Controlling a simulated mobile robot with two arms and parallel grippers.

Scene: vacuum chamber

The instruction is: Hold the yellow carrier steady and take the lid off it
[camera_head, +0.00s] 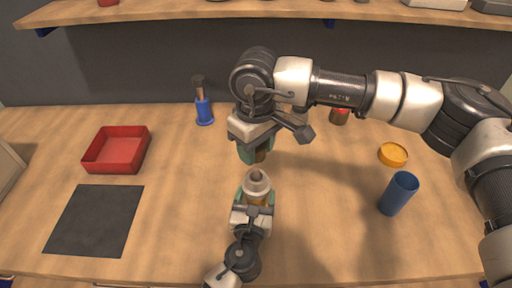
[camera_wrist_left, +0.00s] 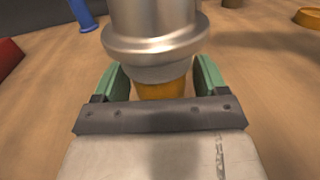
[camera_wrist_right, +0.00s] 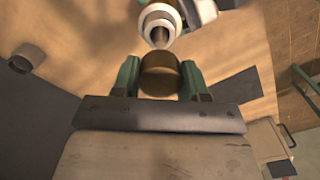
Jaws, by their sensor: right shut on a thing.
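The yellow carrier (camera_wrist_left: 160,90) stands upright between the green fingers of my left gripper (camera_head: 254,199), at the front middle of the table. A silver flanged metal piece (camera_wrist_left: 155,35) rises from its top, and in the right wrist view its ringed end (camera_wrist_right: 160,22) faces up with a narrow tip in the middle. My left gripper is shut on the carrier; its lower part is hidden. My right gripper (camera_wrist_right: 160,82) is shut on a brownish-yellow round lid (camera_wrist_right: 160,73), held apart from the carrier, above and behind it.
A red tray (camera_head: 117,168) and dark mat (camera_head: 70,243) lie at the left. A blue holder with a tool (camera_head: 204,111) stands at the back. An orange disc (camera_head: 393,154), a blue cup (camera_head: 398,193) and a red-topped jar (camera_head: 340,116) are at the right.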

